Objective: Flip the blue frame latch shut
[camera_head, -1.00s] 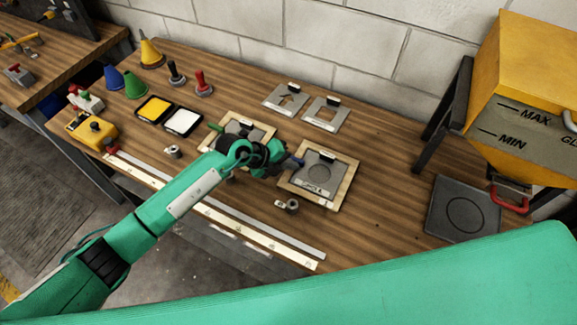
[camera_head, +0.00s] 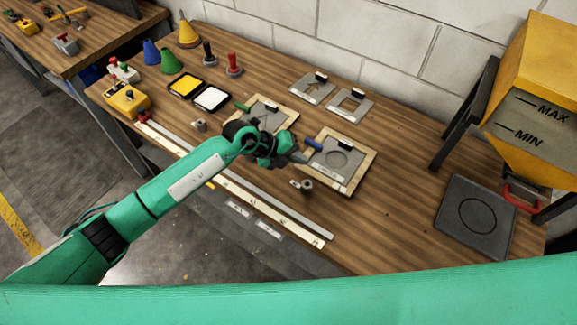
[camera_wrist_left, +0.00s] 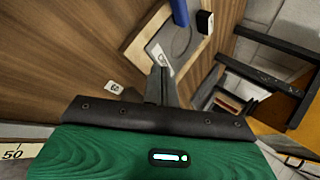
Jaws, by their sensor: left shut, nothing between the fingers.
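The blue frame latch (camera_head: 313,144) is a short blue handle at the left edge of a wooden frame (camera_head: 346,190) that holds a grey plate with a round outline (camera_head: 337,160). The latch also shows at the top of the left wrist view (camera_wrist_left: 180,12). My left gripper (camera_head: 301,157) is shut and empty, just beside the frame's left edge, on the near side of the latch. In the left wrist view its fingertips (camera_wrist_left: 160,72) sit below the latch with a gap in the picture. My right gripper is not in view.
A second wooden frame with a green latch (camera_head: 242,106) lies left, partly behind my arm. A small metal nut-like part (camera_head: 305,185) is just nearer. Two stencil plates (camera_head: 349,104) lie behind. A yellow hopper (camera_head: 540,90) stands right. Bare wood lies right of the frame.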

